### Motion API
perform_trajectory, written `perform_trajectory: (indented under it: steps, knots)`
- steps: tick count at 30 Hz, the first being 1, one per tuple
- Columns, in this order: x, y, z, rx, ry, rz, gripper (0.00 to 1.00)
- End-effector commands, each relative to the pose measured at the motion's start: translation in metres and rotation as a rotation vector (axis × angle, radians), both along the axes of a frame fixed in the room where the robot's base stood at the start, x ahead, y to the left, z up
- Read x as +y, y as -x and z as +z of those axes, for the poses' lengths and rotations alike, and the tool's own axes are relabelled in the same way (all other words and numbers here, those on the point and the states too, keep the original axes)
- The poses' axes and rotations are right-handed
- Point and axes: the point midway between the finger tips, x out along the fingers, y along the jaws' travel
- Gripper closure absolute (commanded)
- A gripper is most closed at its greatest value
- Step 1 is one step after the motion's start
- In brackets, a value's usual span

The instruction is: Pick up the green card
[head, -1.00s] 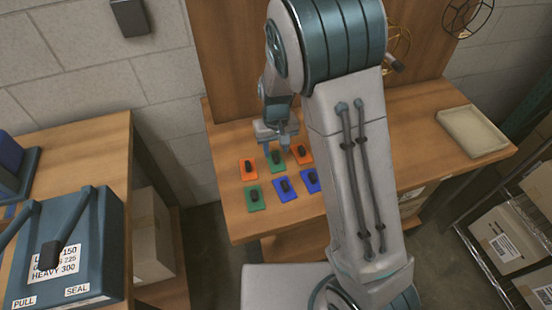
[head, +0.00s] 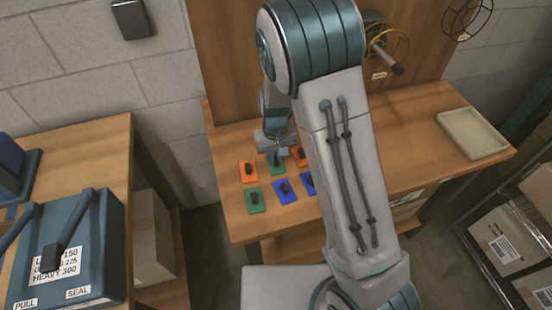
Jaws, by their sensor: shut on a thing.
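Two green cards with dark knobs are on the wooden table. The far green card (head: 275,170) is under my gripper (head: 277,154), between two orange cards. My gripper points down and is shut on this card, at its dark knob; the fingertips are small and partly hidden. I cannot tell whether the card is touching the table. The other green card (head: 255,203) lies at the front left of the group, apart from my gripper.
An orange card (head: 248,175) lies left of my gripper, another (head: 300,157) right of it. Two blue cards (head: 285,194) lie in front, one partly behind my arm. A pale tray (head: 472,133) stands at the table's right. A wooden back panel rises behind.

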Motion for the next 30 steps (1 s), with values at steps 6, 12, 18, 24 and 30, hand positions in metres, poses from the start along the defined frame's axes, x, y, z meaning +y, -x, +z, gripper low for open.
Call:
perform_trajectory:
  steps: [6,12,18,24,30]
  knots:
    - [0.0,-0.001,0.009,-0.003,-0.002,0.0,1.0]
    - [0.001,-0.001,0.038,-0.006,-0.003,0.001,1.0]
    - [-0.009,0.034,0.062,-0.003,-0.003,0.0,1.0]
    - [-0.018,0.068,0.083,-0.003,-0.003,0.002,1.0]
    - [-0.025,0.094,0.098,-0.003,-0.002,0.001,1.0]
